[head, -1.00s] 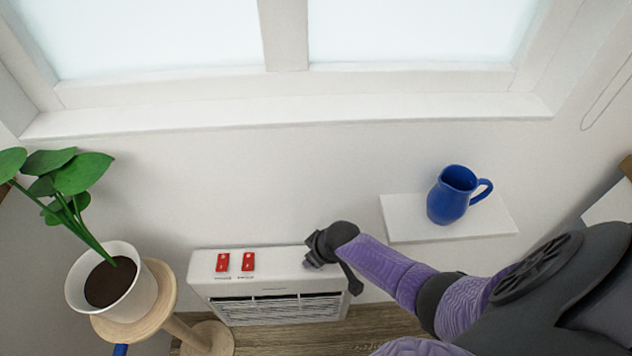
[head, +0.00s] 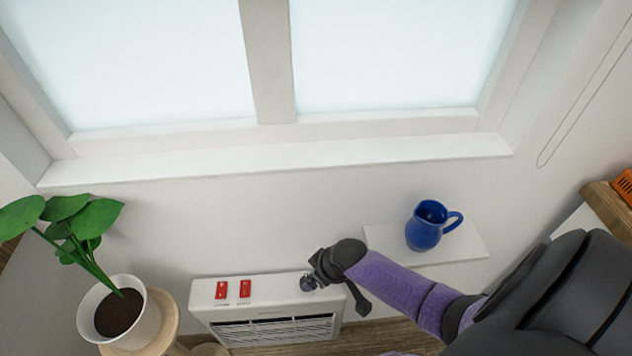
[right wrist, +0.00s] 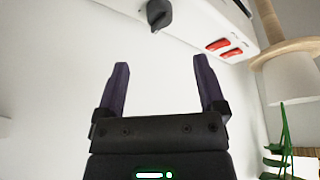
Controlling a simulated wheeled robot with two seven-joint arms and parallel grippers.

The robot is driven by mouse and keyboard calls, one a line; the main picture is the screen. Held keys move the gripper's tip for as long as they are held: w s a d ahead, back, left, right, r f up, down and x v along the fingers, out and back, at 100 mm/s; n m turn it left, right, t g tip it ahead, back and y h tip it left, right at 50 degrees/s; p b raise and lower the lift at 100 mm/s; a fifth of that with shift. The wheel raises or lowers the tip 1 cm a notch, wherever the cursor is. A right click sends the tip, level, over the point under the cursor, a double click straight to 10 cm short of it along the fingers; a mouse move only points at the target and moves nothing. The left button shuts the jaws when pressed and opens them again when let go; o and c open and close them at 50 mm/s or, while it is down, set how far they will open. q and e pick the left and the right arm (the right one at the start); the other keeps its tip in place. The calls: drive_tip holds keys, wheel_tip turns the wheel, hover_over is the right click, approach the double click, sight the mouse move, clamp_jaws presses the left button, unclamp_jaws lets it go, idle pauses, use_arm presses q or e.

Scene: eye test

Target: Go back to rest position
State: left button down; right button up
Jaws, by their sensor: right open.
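My right gripper (head: 326,274) comes in from the right on a purple and dark grey arm and hangs by the right end of a white wall heater (head: 275,287). In the right wrist view the two purple fingers (right wrist: 160,62) stand wide apart with nothing between them. A dark round dial (right wrist: 158,14) on the heater lies beyond the fingertips, apart from them. Two red switches (head: 233,289) sit on the heater's top left; they also show in the right wrist view (right wrist: 224,48). My left gripper is not in view.
A blue jug (head: 424,232) stands on a white wall shelf (head: 462,249) right of the gripper, close to my forearm. A potted plant (head: 122,312) on a wooden stand is at the left. A window with a white sill (head: 280,158) is above. The wall between is clear.

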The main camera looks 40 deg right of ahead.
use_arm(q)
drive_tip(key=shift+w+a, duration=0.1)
use_arm(e)
drive_tip(key=shift+f, duration=0.1)
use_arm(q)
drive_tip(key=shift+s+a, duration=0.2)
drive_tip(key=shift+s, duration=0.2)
use_arm(e)
drive_tip(key=s+a+f+g, duration=0.1)
drive_tip(key=s+f, duration=0.4)
drive_tip(key=s, duration=0.5)
drive_tip(key=s+a+f+g, duration=0.1)
drive_tip(key=s+f, duration=0.4)
drive_tip(key=s, duration=0.6)
drive_tip(key=s+a+f+g+h, duration=0.1)
drive_tip(key=s+f, duration=0.4)
drive_tip(key=s, duration=0.5)
drive_tip(key=shift+s+a+g, duration=0.15)
drive_tip(key=shift+a+g, duration=0.35)
drive_tip(key=shift+a, duration=0.05)
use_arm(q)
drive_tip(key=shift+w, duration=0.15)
